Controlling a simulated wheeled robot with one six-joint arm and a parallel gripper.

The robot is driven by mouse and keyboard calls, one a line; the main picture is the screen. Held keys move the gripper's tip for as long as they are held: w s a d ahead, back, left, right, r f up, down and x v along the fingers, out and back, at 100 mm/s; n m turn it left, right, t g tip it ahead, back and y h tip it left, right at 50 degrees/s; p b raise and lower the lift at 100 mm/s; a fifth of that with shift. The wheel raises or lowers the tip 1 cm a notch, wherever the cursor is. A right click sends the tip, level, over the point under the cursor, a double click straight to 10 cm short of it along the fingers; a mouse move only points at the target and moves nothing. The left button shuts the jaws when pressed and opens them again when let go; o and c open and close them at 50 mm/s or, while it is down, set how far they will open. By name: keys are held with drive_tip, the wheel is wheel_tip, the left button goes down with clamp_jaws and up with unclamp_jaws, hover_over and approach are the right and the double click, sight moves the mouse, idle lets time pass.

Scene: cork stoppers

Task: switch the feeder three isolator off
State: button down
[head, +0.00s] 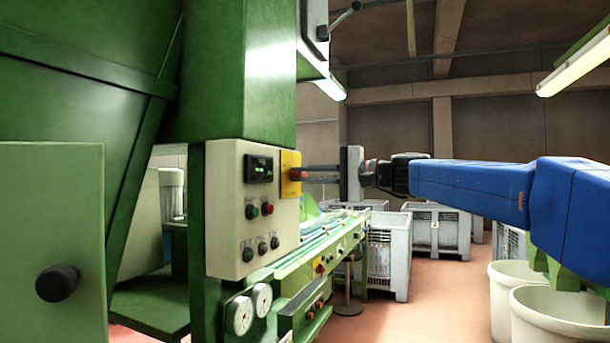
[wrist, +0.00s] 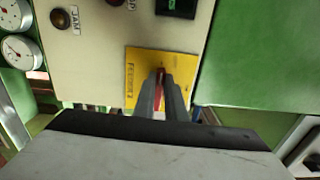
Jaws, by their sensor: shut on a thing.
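The isolator is a yellow plate (head: 290,181) with a red handle, on the right edge of the cream control panel (head: 226,230). In the wrist view the yellow plate (wrist: 133,68) carries small lettering, too blurred to read surely. The red handle (wrist: 161,77) stands out from the plate, between my fingers. My gripper (head: 301,174) reaches in from the right and is shut on this handle. In the wrist view my gripper (wrist: 161,92) hides the lower part of the handle and some of the plate.
A digital display (head: 258,168) and several buttons sit close left of the isolator. A green conveyor (head: 325,262) runs below my arm. Grey crates (head: 388,255) and pale round bins (head: 545,315) stand on the floor. A green machine column (head: 245,75) rises above the panel.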

drive_tip(key=shift+f, duration=0.1)
idle(0.4)
drive_tip(key=c, duration=1.8)
unclamp_jaws()
drive_tip(key=v, duration=1.7)
drive_tip(key=shift+d, duration=0.2)
drive_tip(key=shift+s, duration=0.1)
